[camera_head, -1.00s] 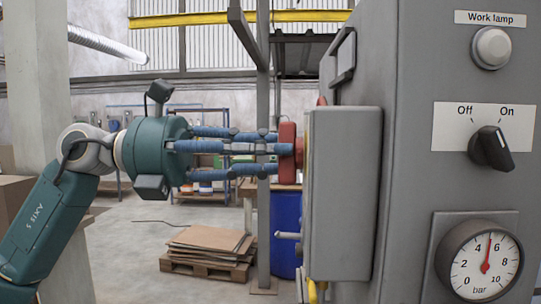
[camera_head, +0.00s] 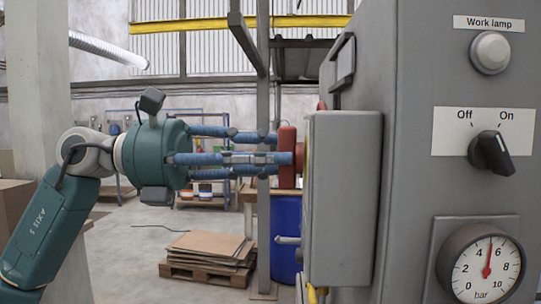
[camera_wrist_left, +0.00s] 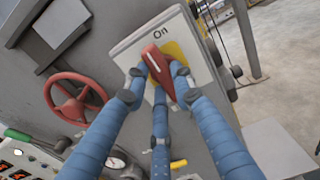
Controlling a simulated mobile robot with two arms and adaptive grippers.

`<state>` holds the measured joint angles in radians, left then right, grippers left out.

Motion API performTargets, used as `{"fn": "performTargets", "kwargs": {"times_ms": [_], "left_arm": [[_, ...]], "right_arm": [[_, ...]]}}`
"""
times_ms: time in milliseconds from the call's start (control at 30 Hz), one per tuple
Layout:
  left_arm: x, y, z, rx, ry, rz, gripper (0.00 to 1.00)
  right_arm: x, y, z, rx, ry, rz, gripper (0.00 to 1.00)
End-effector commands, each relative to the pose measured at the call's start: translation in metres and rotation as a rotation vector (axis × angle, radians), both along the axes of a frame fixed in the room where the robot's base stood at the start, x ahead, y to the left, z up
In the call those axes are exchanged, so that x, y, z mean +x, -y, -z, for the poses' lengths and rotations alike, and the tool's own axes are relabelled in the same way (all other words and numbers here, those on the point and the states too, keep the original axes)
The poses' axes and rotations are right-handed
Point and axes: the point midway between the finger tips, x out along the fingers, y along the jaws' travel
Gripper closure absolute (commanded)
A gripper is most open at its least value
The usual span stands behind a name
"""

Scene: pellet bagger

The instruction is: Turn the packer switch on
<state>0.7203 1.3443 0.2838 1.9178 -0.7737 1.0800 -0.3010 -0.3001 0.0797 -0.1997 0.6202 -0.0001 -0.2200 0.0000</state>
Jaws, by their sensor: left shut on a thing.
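A red switch handle (camera_wrist_left: 160,72) sits on a yellow disc (camera_wrist_left: 174,50) on a pale plate (camera_wrist_left: 128,46) marked "On" in the left wrist view. A white line on the handle points toward the plate's upper part. My left gripper (camera_wrist_left: 158,88) has its blue fingers closed around the handle. In the head view, my left gripper (camera_head: 270,157) reaches from the left to the red handle (camera_head: 287,142) on the cabinet's far side. The plate is hidden there. No label in view says "packer". My right gripper is not in view.
The grey cabinet (camera_head: 343,200) fills the right. Its near face carries a black Off/On knob (camera_head: 490,152), a work lamp button (camera_head: 490,53) and a pressure gauge (camera_head: 480,262). A red handwheel (camera_wrist_left: 75,98) is beside the switch plate. A blue drum (camera_head: 286,235) stands behind.

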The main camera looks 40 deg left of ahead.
Motion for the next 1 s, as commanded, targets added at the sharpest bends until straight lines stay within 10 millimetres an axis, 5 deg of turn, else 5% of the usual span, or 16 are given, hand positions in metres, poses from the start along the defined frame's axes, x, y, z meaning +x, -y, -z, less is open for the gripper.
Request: {"fn": "performTargets", "kwargs": {"times_ms": [100, 133, 233, 667, 1000], "left_arm": [[0.0, -0.001, -0.002, -0.002, 0.006, -0.003, 1.0], [0.0, -0.001, -0.002, -0.003, 0.007, -0.003, 0.72], [0.0, -0.001, -0.002, -0.002, 0.006, -0.003, 0.56], [-0.004, -0.007, -0.001, -0.002, 0.002, 0.0, 0.56], [-0.038, -0.064, -0.001, -0.007, 0.004, -0.002, 0.56]], "right_arm": [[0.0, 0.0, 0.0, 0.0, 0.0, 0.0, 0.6], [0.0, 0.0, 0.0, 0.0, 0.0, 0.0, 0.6], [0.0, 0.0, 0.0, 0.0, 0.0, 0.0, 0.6], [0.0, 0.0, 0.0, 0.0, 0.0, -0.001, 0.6], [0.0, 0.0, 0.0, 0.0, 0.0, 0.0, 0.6]]}}
